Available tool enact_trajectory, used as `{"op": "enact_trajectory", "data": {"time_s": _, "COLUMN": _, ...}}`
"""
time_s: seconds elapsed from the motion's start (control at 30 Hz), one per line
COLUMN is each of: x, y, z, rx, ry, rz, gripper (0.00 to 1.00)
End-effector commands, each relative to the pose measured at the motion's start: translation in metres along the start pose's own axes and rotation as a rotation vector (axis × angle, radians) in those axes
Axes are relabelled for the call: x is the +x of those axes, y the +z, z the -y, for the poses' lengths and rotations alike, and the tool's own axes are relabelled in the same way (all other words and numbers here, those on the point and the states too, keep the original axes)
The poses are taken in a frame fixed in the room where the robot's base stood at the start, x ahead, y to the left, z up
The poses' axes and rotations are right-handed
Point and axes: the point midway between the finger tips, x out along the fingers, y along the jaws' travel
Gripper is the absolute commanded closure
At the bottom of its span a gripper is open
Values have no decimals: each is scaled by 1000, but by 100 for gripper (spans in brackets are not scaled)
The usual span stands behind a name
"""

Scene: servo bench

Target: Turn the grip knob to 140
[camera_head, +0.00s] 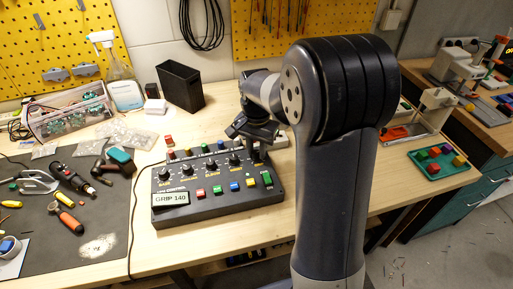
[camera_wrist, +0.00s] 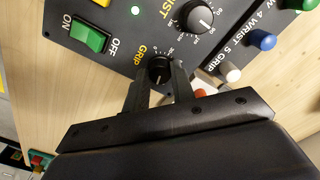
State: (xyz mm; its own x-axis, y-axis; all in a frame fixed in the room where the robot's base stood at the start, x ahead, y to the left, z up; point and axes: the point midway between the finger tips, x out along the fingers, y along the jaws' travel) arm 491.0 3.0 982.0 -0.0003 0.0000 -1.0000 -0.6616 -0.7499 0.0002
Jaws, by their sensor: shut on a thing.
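The black control box stands on the wooden bench in the head view (camera_head: 178,217). A card reading GRIP 140 (camera_head: 171,199) is at its front left. My gripper (camera_head: 258,150) reaches down over the box's right end. In the wrist view the small black grip knob (camera_wrist: 159,66), beside the yellow GRIP label, sits between my two fingers. My gripper (camera_wrist: 160,78) is shut on it. The fingers partly cover its scale, and I cannot read its setting. In the head view the grip knob is hidden by my gripper.
The larger wrist knob (camera_wrist: 196,17) and a green ON/OFF rocker switch (camera_wrist: 93,36) are near the grip knob. White (camera_wrist: 229,72) and blue (camera_wrist: 262,40) posts line the box's edge. A black bin (camera_head: 181,87) stands behind. Tools lie on a dark mat (camera_head: 105,215) at left.

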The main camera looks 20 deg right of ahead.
Motion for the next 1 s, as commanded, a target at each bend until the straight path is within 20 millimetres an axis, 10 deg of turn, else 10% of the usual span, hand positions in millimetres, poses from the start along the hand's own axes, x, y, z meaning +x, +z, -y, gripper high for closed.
{"op": "enact_trajectory", "data": {"time_s": 0.17, "x": 0, "y": 0, "z": 0, "rx": -1, "ry": -1, "rz": -2, "gripper": 99}}
{"op": "enact_trajectory", "data": {"time_s": 0.2, "x": 0, "y": 0, "z": 0, "rx": -1, "ry": -1, "rz": -2, "gripper": 74}}
{"op": "enact_trajectory", "data": {"time_s": 0.43, "x": 0, "y": 0, "z": 0, "rx": -2, "ry": -1, "rz": -1, "gripper": 56}}
{"op": "enact_trajectory", "data": {"time_s": 0.77, "x": -5, "y": 0, "z": 0, "rx": -2, "ry": -1, "rz": -2, "gripper": 54}}
{"op": "enact_trajectory", "data": {"time_s": 1.0, "x": -45, "y": -1, "z": 1, "rx": -2, "ry": -4, "rz": -5, "gripper": 54}}
